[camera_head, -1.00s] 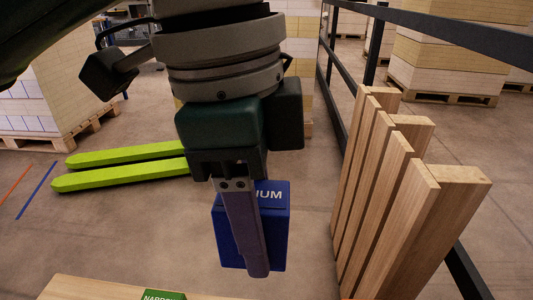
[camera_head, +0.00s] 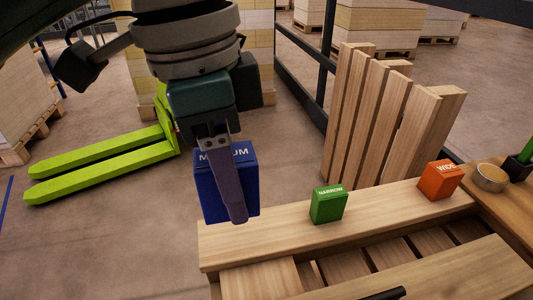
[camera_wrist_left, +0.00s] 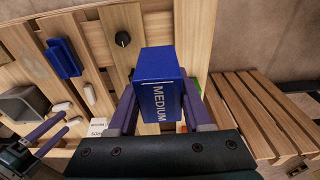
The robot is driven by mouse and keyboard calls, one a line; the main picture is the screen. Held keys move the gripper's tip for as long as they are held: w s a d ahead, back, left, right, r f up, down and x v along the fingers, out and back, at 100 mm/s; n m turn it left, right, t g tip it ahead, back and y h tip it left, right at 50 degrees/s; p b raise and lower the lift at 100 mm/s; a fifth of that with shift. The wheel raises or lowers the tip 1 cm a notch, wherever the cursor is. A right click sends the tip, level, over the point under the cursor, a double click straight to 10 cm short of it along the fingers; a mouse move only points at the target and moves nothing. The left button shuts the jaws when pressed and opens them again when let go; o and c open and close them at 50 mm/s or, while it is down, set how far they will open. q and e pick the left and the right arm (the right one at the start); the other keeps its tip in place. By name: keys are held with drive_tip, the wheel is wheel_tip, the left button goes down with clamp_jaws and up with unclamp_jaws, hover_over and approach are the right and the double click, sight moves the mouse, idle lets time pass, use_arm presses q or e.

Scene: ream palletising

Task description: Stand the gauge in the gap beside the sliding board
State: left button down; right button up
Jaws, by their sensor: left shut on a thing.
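In the left wrist view the gauge (camera_wrist_left: 160,75) sits between the purple fingers (camera_wrist_left: 160,105). A board with a dark knob (camera_wrist_left: 108,55) shows there; I cannot tell for sure that it is the sliding board. My right gripper (camera_wrist_left: 64,123) shows at the left of the left wrist view, its fingers apart and empty. It is not seen in the head view. I cannot make out the gap clearly.
A green NARROW block (camera_head: 328,205) and an orange WIDE block (camera_head: 440,180) stand on a wooden rail (camera_head: 385,212). Slats with dark spaces lie below it. Upright planks (camera_head: 375,120) stand behind. A round tin (camera_head: 490,178) is at right; lime forks (camera_head: 100,172) lie on the left floor.

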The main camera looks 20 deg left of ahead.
use_arm(q)
drive_tip(key=b, duration=0.6)
hover_over(247, 287)
wheel_tip(247, 287, down, 16)
drive_tip(key=shift+s+a+r, duration=0.1)
drive_tip(key=shift+a, duration=0.05)
use_arm(e)
drive_tip(key=f, duration=0.5)
drive_tip(key=shift+d+f, duration=0.1)
drive_tip(key=shift+d, duration=0.15)
use_arm(q)
wheel_tip(247, 287, down, 4)
drive_tip(key=shift+f+b, duration=0.2)
drive_tip(key=shift+b, duration=0.45)
use_arm(e)
drive_tip(key=shift+a+f, duration=0.1)
drive_tip(key=shift+f, duration=0.85)
use_arm(q)
drive_tip(key=shift+r, duration=0.1)
use_arm(e)
drive_tip(key=shift+r, duration=0.1)
use_arm(q)
drive_tip(key=c, duration=0.8)
unclamp_jaws()
drive_tip(key=shift+f, duration=0.2)
drive_tip(key=shift+o, duration=1)
